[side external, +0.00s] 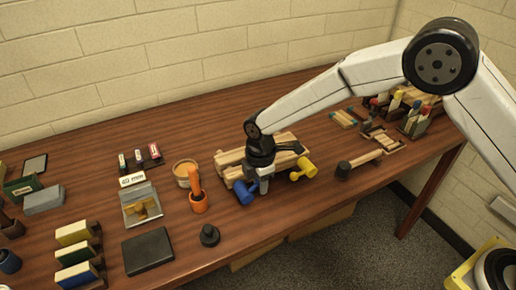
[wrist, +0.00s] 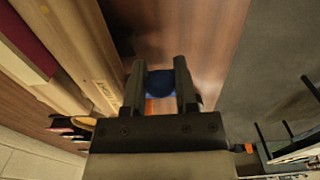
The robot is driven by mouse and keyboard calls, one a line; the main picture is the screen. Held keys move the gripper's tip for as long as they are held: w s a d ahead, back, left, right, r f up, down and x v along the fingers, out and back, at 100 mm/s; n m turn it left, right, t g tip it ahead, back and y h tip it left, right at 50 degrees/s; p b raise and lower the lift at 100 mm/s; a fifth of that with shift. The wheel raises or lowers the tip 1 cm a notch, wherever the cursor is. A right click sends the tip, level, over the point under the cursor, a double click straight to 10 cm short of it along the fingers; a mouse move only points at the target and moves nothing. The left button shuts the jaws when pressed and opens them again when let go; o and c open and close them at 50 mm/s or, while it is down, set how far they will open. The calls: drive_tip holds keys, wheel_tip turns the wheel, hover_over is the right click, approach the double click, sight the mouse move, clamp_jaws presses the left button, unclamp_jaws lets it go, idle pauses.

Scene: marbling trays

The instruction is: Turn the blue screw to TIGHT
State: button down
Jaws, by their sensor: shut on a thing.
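The blue screw (side external: 245,193) sticks out from the front of a wooden press (side external: 232,172). Its blue head also shows in the wrist view (wrist: 160,82), between the two dark fingers. My gripper (side external: 263,186) points down at the front of the press and is shut on the blue screw; the fingers also show in the wrist view (wrist: 160,92). A yellow screw (side external: 303,168) sits on the press to the right.
An orange cup (side external: 198,204) with an orange handle and a round tub (side external: 185,172) stand left of the press. A black knobbed weight (side external: 209,236) is at the front edge. Bare table (side external: 255,225) shows in front.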

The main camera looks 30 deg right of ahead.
drive_tip(key=shift+d+f, duration=0.3)
drive_tip(key=shift+f, duration=0.15)
drive_tip(key=shift+d+f, duration=0.15)
drive_tip(key=c, duration=0.7)
unclamp_jaws()
drive_tip(key=shift+a+r, duration=0.25)
drive_tip(key=shift+r, duration=0.1)
